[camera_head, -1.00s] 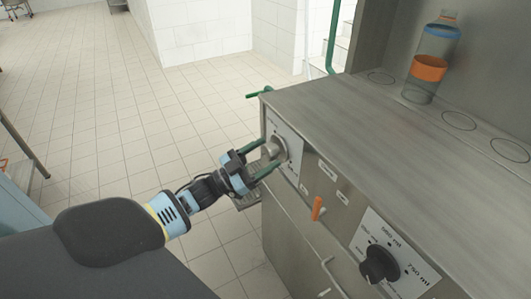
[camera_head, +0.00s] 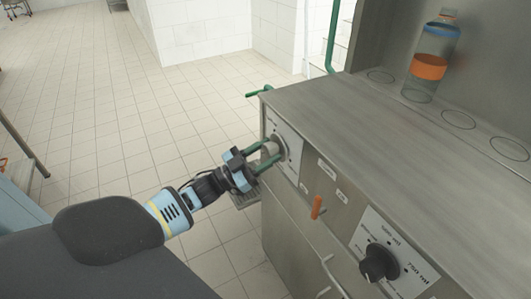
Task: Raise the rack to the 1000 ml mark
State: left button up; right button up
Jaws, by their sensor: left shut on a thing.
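My left gripper (camera_head: 268,156) reaches in from the left. Its two green fingers are shut on the silver knob (camera_head: 278,146) on the left panel of the machine's front. The panel's markings are too small to read. A black dial (camera_head: 378,264) sits on the right panel, which carries ml labels including 750 ml. No 1000 ml mark is readable. My right gripper is not in view.
The steel machine top (camera_head: 350,130) is clear in front. A clear bottle with an orange band (camera_head: 429,67) stands at the back among circular outlines. An orange lever (camera_head: 317,207) juts from the front between the panels. Tiled floor (camera_head: 100,130) is open to the left.

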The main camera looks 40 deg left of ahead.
pick_arm(q)
jog(key=shift+m, duration=0.3)
jog(key=m+g, duration=0.1)
jog(key=m, duration=0.1)
jog(key=m+h+b, duration=0.1)
jog(key=shift+a+m+g+h, duration=0.1)
jog(key=shift+m+g+h, duration=0.2)
jog(key=shift+m+g, duration=0.1)
jog(key=m+g, duration=0.1)
jog(key=m, duration=0.2)
jog(key=shift+m+h+b, duration=0.3)
jog(key=shift+h, duration=0.1)
jog(key=m+g, duration=0.1)
jog(key=m, duration=0.2)
jog(key=m+g, duration=0.2)
jog(key=m, duration=0.1)
jog(key=shift+r+h, duration=0.15)
jog(key=shift+h, duration=0.15)
jog(key=m+g, duration=0.1)
jog(key=m, duration=0.2)
jog(key=shift+r, duration=0.1)
jog(key=shift+m+y+p, duration=0.35)
jog(key=shift+m+y, duration=0.15)
jog(key=shift+m, duration=0.4)
jog(key=shift+g, duration=0.3)
jog(key=o, duration=1)
jog(key=shift+c, duration=0.2)
